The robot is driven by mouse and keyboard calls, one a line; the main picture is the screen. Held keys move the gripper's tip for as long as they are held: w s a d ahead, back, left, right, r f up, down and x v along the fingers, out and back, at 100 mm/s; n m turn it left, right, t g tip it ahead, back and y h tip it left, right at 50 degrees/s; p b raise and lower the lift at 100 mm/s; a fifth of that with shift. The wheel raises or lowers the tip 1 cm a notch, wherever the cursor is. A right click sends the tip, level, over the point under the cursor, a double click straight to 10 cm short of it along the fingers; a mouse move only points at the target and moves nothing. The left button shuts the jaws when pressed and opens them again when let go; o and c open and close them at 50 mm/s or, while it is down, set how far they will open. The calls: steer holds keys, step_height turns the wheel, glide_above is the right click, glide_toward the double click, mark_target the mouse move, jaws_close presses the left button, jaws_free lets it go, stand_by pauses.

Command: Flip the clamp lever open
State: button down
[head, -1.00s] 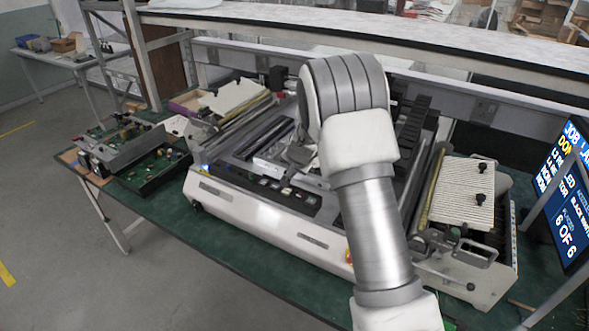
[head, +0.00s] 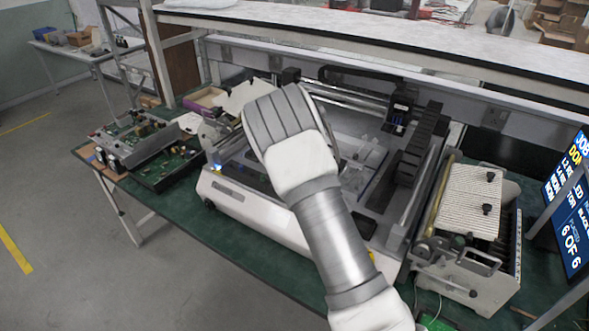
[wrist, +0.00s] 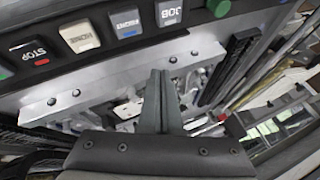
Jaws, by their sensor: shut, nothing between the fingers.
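My gripper (wrist: 161,76) shows in the wrist view with its two dark fingers together and nothing between them. It is over the bench machine (head: 258,213), just short of a metal rail below the button panel (wrist: 100,32). In the head view my own arm hides the gripper and the left middle of the machine. I cannot pick out the clamp lever with certainty. A small red-tipped part (wrist: 222,117) lies to the right of the fingers in the wrist view, but I cannot tell what it is.
Open boxes with circuit boards (head: 160,172) stand at left. A ribbed feeder unit (head: 470,200) and a screen (head: 570,205) stand at right. A shelf (head: 400,37) runs behind.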

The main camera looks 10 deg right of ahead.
steer(key=shift+w, duration=0.6)
steer(key=shift+w+b, duration=0.5)
steer(key=shift+w, duration=0.1)
steer(key=shift+w, duration=0.1)
